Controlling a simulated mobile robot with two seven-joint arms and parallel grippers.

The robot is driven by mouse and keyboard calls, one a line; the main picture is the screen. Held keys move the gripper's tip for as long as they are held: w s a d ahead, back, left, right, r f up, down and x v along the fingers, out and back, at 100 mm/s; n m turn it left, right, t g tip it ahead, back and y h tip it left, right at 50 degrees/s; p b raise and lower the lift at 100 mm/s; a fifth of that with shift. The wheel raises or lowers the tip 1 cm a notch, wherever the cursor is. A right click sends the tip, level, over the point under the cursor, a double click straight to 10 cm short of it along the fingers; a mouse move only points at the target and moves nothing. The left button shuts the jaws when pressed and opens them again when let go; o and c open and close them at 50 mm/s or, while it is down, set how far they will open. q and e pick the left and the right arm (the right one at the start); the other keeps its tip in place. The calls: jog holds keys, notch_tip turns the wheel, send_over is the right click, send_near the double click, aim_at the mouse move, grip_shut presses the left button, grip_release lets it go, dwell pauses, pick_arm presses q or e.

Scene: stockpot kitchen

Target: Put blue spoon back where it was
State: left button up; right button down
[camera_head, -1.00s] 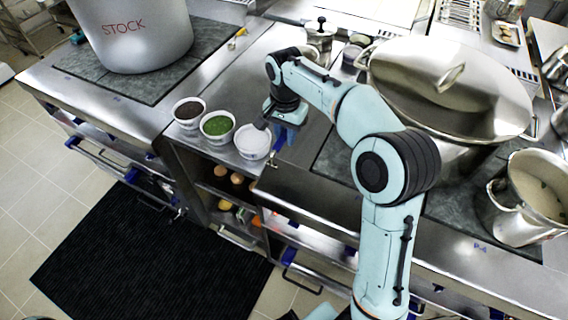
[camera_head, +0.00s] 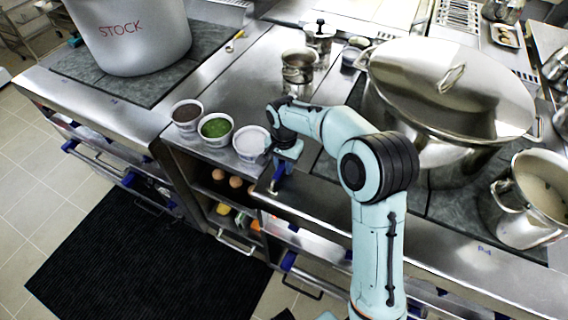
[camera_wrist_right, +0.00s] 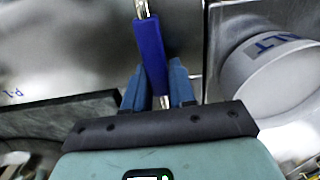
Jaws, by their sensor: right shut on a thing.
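My right gripper (camera_head: 282,165) is shut on the blue spoon and stands at the front edge of the counter, just right of the white salt tub (camera_head: 250,150). In the right wrist view, the spoon's blue handle (camera_wrist_right: 151,55) rises from between my fingers (camera_wrist_right: 158,88), with a silver shaft running off the top edge; the spoon's bowl is out of that view. The salt tub also shows at the right of the wrist view (camera_wrist_right: 262,88), apart from the fingers. In the head view, a bit of blue (camera_head: 277,180) shows below the gripper. My left gripper is not in view.
Tubs of dark (camera_head: 186,126) and green (camera_head: 216,138) contents stand left of the salt. A small steel pot (camera_head: 298,75) stands behind my arm. A large lidded pot (camera_head: 440,150) stands to the right, and the stock pot (camera_head: 130,40) at the back left.

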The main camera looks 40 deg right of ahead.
aim_at(284, 163)
jog(key=shift+f, duration=0.1)
jog(key=c, duration=0.9)
grip_release()
jog(key=shift+c, duration=0.2)
jog(key=shift+r, duration=0.25)
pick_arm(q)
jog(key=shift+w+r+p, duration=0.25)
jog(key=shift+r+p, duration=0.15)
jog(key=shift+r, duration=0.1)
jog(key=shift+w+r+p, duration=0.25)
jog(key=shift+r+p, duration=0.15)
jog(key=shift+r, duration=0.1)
pick_arm(e)
notch_tip(284, 163, up, 12)
jog(key=shift+f, duration=0.15)
